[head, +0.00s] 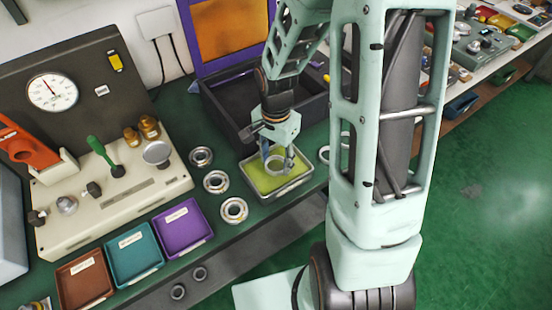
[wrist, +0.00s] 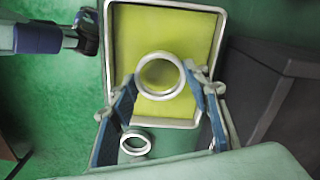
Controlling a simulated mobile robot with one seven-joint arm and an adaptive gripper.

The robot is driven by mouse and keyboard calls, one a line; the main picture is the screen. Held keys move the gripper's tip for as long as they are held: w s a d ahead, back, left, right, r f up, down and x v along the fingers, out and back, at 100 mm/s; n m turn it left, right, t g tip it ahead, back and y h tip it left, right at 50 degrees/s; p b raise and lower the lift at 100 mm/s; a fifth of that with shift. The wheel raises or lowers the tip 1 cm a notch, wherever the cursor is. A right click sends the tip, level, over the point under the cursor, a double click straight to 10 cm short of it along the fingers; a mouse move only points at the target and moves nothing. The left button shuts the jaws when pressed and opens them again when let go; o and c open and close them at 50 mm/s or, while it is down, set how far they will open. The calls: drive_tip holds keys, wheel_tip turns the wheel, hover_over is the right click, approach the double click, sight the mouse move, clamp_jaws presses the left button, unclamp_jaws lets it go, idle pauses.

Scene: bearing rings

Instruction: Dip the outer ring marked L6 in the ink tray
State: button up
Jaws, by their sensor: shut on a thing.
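My gripper (head: 277,160) is shut on a pale metal outer ring (head: 272,167), pointing down over the ink tray (head: 289,192). The tray is a shallow metal-rimmed box with a yellow-green floor. In the wrist view the ring (wrist: 139,76) sits between the two fingertips (wrist: 161,78), with the tray's yellow-green floor (wrist: 205,28) behind it. I cannot tell whether the ring touches the tray floor. No L6 mark is legible on it.
Bearings (head: 201,156), (head: 216,182) and (head: 234,210) stand left of the tray. Another ring (head: 324,154) lies to its right, partly behind my arm. A dark open case (head: 240,95) stands behind. Purple (head: 184,226), teal (head: 133,252) and brown (head: 84,281) bins line the front.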

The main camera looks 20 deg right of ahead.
sight(276, 164)
drive_tip(key=shift+f+b, duration=1.55)
drive_tip(key=shift+f, duration=0.2)
drive_tip(key=shift+r, duration=0.15)
idle(1.2)
drive_tip(key=shift+r+p, duration=3.25)
drive_tip(key=shift+r, duration=1)
drive_tip(key=shift+w, duration=0.1)
